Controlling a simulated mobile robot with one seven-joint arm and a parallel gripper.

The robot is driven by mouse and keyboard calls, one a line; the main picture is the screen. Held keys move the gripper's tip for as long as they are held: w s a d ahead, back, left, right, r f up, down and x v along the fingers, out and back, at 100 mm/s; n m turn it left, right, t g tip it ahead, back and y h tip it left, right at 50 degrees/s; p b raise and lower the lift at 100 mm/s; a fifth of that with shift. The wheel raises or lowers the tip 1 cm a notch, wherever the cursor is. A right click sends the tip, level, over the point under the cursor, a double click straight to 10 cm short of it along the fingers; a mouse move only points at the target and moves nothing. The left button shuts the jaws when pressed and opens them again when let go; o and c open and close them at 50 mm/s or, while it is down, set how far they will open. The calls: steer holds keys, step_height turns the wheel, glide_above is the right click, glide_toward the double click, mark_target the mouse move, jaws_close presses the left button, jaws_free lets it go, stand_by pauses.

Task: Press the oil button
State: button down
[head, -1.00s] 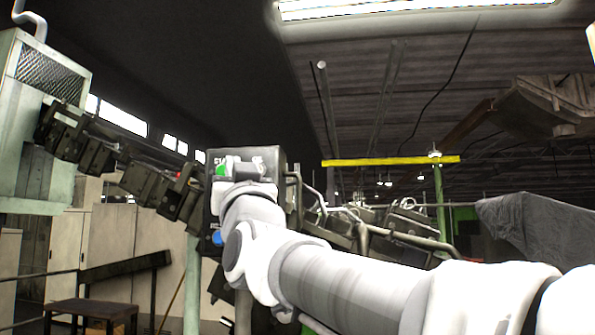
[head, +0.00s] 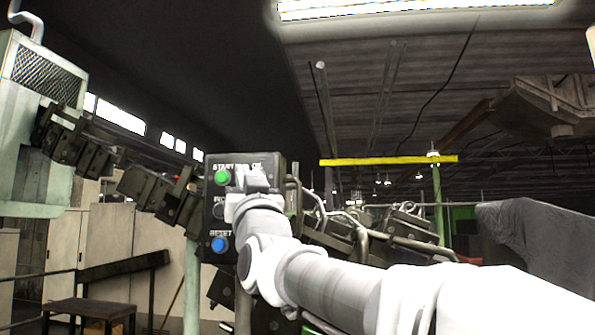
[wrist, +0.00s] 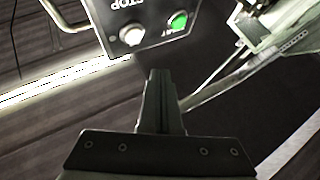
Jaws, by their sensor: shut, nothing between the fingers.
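A dark control box (head: 245,163) stands in the middle of the head view. It carries a green button (head: 222,177) under a START label, a dark button (head: 217,211) below it and a blue button (head: 219,244) marked RESET. My arm covers its right part. No OIL label reads clearly, so I cannot tell which button is the oil one. In the wrist view the box is upside down, with a white button (wrist: 132,34) by STOP and the green one (wrist: 178,21). My gripper (wrist: 160,73) is shut and empty, its tips appearing just past the box's edge in that view.
Bent metal pipes (head: 300,190) run close to the box's right side. A dark chain-like machine arm (head: 150,185) reaches it from the left. A dark stool (head: 90,308) stands at lower left, and a grey covered shape (head: 540,235) is at right.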

steer(key=shift+w+d, duration=0.15)
steer(key=shift+w, duration=0.9)
steer(key=shift+w+d, duration=0.15)
steer(key=shift+w, duration=0.9)
stand_by(0.4)
steer(key=shift+w, duration=0.45)
steer(key=shift+w+d, duration=0.1)
steer(key=shift+w, duration=0.35)
stand_by(0.5)
stand_by(0.3)
steer(key=shift+s+b, duration=0.65)
steer(key=shift+s, duration=0.25)
